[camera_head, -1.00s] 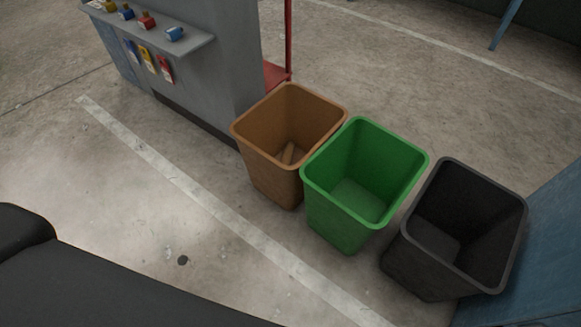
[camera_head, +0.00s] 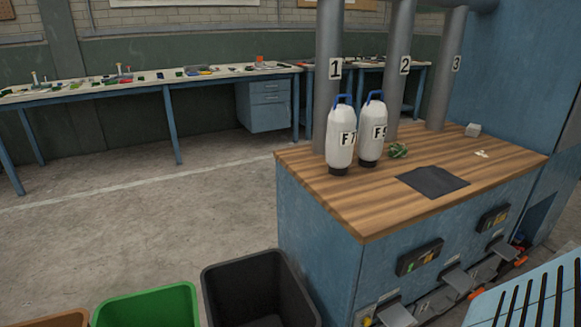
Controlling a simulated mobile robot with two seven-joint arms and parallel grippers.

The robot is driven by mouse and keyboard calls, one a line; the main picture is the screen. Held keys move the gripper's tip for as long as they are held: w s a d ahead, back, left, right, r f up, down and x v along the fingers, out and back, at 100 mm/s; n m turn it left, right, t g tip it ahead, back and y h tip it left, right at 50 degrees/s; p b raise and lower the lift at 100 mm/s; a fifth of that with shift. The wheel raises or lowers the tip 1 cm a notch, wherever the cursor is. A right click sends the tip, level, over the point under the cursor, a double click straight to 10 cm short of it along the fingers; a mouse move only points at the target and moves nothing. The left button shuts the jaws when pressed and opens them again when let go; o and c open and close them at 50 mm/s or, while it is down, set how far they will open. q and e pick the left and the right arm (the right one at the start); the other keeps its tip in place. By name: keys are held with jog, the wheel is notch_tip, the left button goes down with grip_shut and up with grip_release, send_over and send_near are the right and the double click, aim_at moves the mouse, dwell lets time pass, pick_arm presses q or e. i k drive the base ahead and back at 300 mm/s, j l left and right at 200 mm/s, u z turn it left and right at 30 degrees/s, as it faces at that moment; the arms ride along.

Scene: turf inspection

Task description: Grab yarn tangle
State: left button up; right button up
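A small tangled green bundle (camera_head: 398,151), which looks like the yarn tangle, lies on the wooden top of a blue bench (camera_head: 320,184). It sits just right of the white bottle marked F with a second character hard to read (camera_head: 372,132), and behind a dark flat mat (camera_head: 420,188). Neither of my grippers shows in the head view.
Another white bottle (camera_head: 340,142) stands at the bench's left. Grey pipes numbered 1 (camera_head: 328,95), 2 (camera_head: 399,85) and 3 (camera_head: 449,80) rise behind. A black bin (camera_head: 212,295) and a green bin (camera_head: 150,306) stand at the front left. Open concrete floor lies left of the bench.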

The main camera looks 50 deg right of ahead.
aim_at(398, 150)
jog(key=z, duration=2.05)
